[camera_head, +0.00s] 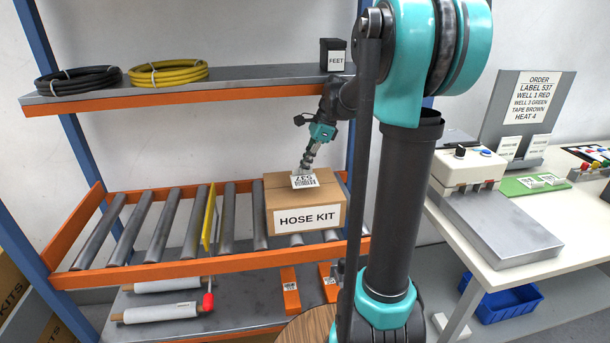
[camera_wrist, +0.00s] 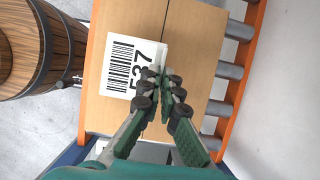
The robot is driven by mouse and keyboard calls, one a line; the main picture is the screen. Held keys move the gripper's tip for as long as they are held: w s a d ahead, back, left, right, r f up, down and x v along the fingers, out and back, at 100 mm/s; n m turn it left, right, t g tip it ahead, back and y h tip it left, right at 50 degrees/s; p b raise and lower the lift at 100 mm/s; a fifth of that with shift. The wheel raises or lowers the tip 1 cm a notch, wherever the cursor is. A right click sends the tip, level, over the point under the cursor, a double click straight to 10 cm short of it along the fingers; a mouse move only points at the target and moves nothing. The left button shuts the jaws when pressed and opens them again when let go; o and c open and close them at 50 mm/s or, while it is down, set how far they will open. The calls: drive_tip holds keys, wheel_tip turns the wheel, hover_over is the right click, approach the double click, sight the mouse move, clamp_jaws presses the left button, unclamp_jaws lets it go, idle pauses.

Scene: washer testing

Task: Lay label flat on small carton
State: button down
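The small carton (camera_head: 282,194) is a brown box marked HOSE KIT, upright on the roller shelf; its top also shows in the wrist view (camera_wrist: 190,35). In the wrist view the label (camera_wrist: 121,64) looks roughly parallel to the top, left of the box seam. My gripper (camera_head: 305,168) points down over the carton. Its fingertips (camera_wrist: 163,82) are close together at the label's edge and appear shut on it. I cannot tell whether the whole label touches the carton.
A yellow divider (camera_head: 209,218) stands on the rollers left of the carton. An upper shelf (camera_head: 235,84) holds hose coils and a FEET box (camera_head: 333,55). A bench (camera_head: 480,235) with a device and an order board (camera_head: 530,105) is right. A wooden barrel (camera_wrist: 40,45) is beside the shelf.

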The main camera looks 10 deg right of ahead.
drive_tip(key=shift+f, duration=1.7)
drive_tip(key=shift+f, duration=0.15)
drive_tip(key=c, duration=1.7)
unclamp_jaws()
drive_tip(key=v, duration=1.2)
